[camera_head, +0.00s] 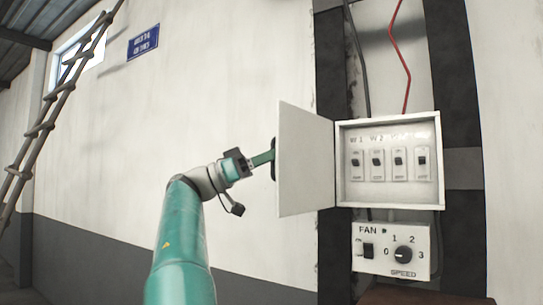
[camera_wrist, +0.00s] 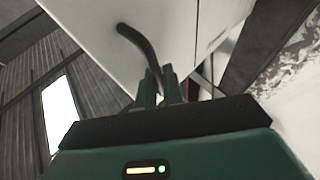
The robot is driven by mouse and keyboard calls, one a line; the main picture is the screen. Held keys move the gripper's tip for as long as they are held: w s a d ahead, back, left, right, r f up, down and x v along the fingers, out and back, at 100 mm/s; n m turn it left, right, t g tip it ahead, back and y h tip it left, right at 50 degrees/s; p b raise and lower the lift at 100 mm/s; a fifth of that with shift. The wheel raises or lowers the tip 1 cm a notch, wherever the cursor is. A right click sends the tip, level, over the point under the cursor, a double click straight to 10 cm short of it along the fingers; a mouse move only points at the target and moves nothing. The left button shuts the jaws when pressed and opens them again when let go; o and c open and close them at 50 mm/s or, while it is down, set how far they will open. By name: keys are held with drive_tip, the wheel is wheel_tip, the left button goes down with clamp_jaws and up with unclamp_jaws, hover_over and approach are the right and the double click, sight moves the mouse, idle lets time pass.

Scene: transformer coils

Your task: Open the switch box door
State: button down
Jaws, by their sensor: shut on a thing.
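The switch box (camera_head: 437,160) is a white wall box on a dark post, with its door (camera_head: 305,165) swung out to the left on its left edge. Several toggle switches (camera_head: 398,162) show inside. My gripper (camera_head: 268,157) is at the door's outer face, on the left of the door. In the wrist view my gripper (camera_wrist: 160,88) is shut on the dark curved handle (camera_wrist: 135,40), one finger on each side. The handle's lower end is hidden between the fingers. The white door face (camera_wrist: 90,25) fills the top of that view.
A fan speed panel (camera_head: 392,262) with a knob and a switch is fixed just below the box. A red cable (camera_head: 407,65) and a dark cable run down to the box top. A ladder (camera_head: 50,110) leans at the far left.

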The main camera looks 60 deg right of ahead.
drive_tip(key=shift+d+f, duration=0.2)
drive_tip(key=shift+d, duration=0.05)
drive_tip(key=c, duration=1.9)
unclamp_jaws()
drive_tip(key=o, duration=0.4)
drive_tip(key=shift+s+d+f, duration=0.1)
drive_tip(key=shift+s+d, duration=0.05)
drive_tip(key=shift+d, duration=0.15)
drive_tip(key=shift+c, duration=0.2)
drive_tip(key=shift+a, duration=0.2)
drive_tip(key=shift+w, duration=0.2)
drive_tip(key=shift+s+a, duration=0.1)
drive_tip(key=shift+a, duration=0.05)
drive_tip(key=v, duration=1.3)
drive_tip(key=shift+w+a, duration=0.15)
drive_tip(key=shift+w, duration=0.25)
